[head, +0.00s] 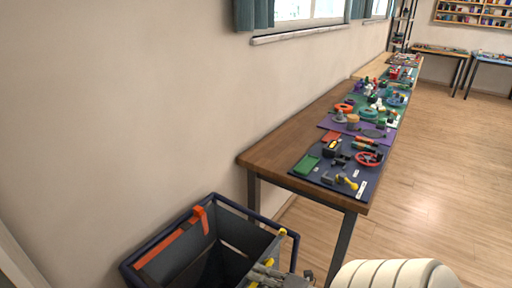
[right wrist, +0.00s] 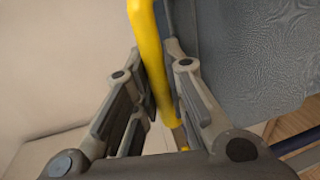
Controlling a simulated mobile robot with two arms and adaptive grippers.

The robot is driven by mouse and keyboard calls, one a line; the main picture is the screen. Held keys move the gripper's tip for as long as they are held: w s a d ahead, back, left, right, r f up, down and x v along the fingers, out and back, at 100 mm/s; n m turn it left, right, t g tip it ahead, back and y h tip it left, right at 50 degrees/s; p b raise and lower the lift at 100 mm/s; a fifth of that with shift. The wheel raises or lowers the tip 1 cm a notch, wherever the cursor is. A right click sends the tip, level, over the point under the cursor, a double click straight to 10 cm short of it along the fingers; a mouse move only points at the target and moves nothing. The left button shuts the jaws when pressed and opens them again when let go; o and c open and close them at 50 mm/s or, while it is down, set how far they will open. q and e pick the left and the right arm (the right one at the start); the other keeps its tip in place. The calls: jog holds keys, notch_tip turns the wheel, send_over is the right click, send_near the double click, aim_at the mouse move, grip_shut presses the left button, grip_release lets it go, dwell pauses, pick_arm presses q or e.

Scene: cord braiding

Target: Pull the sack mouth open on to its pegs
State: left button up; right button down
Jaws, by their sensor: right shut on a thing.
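The sack (head: 225,255) is dark grey cloth, open at the top, inside a dark blue frame (head: 135,262) at the bottom of the head view. An orange strip (head: 165,247) runs along its left side, and an orange tab (head: 201,217) sits at the back rail. A yellow piece (head: 282,233) shows at the right rail. My right gripper (head: 266,273) is at the sack's right side, low in the head view. In the right wrist view its fingers (right wrist: 153,75) are shut on a yellow bar-like handle (right wrist: 143,30), beside grey cloth (right wrist: 235,60). The pegs are not clearly seen. My left gripper is out of view.
A long wooden table (head: 268,150) with mats and several small tools and parts stands right of the frame. The wall (head: 130,110) is close on the left. Open wooden floor (head: 445,180) lies to the right.

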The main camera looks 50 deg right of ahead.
jog(key=shift+s+f, duration=0.1)
jog(key=shift+s, duration=0.05)
jog(key=c, duration=1.7)
grip_release()
jog(key=shift+d, duration=0.1)
jog(key=shift+c, duration=0.2)
jog(key=shift+o, duration=1.4)
jog(key=shift+s, duration=0.2)
jog(key=shift+w, duration=0.1)
jog(key=a+v, duration=0.1)
jog(key=v, duration=1.1)
jog(key=shift+d, duration=0.4)
